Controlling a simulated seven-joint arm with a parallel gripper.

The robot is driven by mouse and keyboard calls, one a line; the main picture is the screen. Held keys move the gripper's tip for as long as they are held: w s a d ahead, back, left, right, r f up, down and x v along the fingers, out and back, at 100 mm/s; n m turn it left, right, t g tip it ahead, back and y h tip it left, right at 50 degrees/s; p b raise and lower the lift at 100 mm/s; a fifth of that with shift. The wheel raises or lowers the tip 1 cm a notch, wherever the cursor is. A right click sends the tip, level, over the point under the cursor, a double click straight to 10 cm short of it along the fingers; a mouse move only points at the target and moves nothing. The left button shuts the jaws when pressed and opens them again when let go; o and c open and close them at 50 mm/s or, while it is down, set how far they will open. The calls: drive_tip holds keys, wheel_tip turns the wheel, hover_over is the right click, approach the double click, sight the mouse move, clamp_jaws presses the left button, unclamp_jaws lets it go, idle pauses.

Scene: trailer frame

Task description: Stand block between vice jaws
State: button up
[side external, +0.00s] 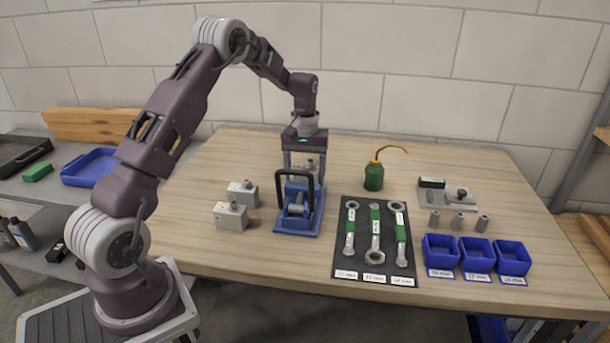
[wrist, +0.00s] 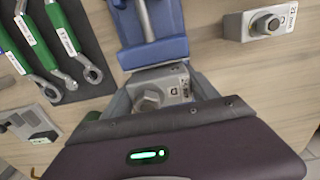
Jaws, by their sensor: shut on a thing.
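My gripper (side external: 304,172) points down at the far side of the blue vice (side external: 310,222). It is shut on a grey block with a hex bolt head (wrist: 151,97), which the wrist view shows between the two fingers. The block's bolt head and a small label face the wrist camera. In the wrist view the blue vice (wrist: 152,52) lies just beyond the held block. I cannot tell whether block and vice touch. The vice's black handle (side external: 280,190) stands up in front. The block's underside and the gap between the jaws are hidden.
Two more grey blocks (side external: 231,216) (side external: 243,191) stand left of the vice. Wrenches lie on a black mat (side external: 345,262) to its right. A green oil can (side external: 373,178), blue bins (side external: 441,254) and a grey tray (side external: 440,201) are farther right.

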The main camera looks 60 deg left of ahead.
drive_tip(key=o, duration=2)
drive_tip(key=shift+f, duration=0.1)
drive_tip(key=shift+c, duration=0.2)
wheel_tip(320, 180, up, 12)
drive_tip(key=s+d+r+m+t, duration=0.3)
drive_tip(key=s+d+r+m, duration=0.2)
drive_tip(key=s+d+r, duration=0.95)
drive_tip(key=s+d+f+m+t, duration=0.1)
drive_tip(key=s+d+f+m, duration=0.1)
drive_tip(key=s, duration=0.5)
drive_tip(key=s+d+f+m+t, duration=0.1)
drive_tip(key=s+d+f, duration=0.3)
drive_tip(key=s, duration=0.4)
drive_tip(key=shift+s+d+f+m+t, duration=0.35)
drive_tip(key=shift+d+m, duration=0.15)
drive_tip(key=shift+d, duration=0.35)
